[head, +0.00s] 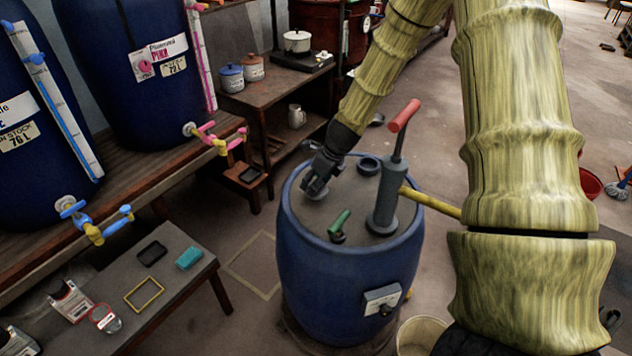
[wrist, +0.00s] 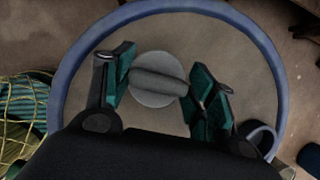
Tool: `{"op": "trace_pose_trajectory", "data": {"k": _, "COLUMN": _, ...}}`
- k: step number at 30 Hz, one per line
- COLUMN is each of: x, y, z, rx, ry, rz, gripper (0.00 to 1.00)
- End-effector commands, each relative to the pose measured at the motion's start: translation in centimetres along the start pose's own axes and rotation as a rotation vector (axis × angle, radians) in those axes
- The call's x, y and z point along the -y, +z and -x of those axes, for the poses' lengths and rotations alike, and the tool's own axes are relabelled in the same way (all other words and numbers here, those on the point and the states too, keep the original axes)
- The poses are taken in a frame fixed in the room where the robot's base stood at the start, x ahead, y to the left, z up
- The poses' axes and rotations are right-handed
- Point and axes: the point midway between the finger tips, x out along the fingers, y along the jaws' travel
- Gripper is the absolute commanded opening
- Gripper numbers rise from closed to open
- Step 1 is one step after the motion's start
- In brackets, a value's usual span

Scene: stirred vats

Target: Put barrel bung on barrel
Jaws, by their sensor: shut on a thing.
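The blue barrel (head: 330,275) stands upright in the head view, and its rim (wrist: 268,50) curves around the wrist view. My gripper (head: 316,186) is over the left part of its grey top. In the wrist view my gripper's teal-padded fingers (wrist: 160,84) are shut on the barrel bung (wrist: 152,96), a grey disc with a raised bar handle, one finger at each end of the bar. The bung also shows under my gripper in the head view (head: 317,193). I cannot tell whether it touches the top. A dark raised ring (head: 369,165) is on the barrel's back edge; it shows in the wrist view (wrist: 262,139).
A hand pump (head: 384,200) with a red handle and yellow spout rises from the barrel top, right of my gripper. A green-handled fitting (head: 339,226) is in front. A low table (head: 190,262) stands left, a pale bucket (head: 421,336) at the barrel's front right.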

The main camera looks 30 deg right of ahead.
Motion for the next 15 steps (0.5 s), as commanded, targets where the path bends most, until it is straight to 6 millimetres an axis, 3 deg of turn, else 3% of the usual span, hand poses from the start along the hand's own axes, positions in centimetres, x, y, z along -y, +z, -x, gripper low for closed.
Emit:
{"op": "trace_pose_trajectory", "data": {"k": 14, "x": 0.00, "y": -0.33, "z": -0.90, "rx": 0.001, "ry": 0.000, "rz": 0.000, "gripper": 0.33}}
{"op": "trace_pose_trajectory", "data": {"k": 15, "x": 0.00, "y": -0.31, "z": -0.89, "rx": 0.001, "ry": 0.000, "rz": 0.000, "gripper": 0.60}}
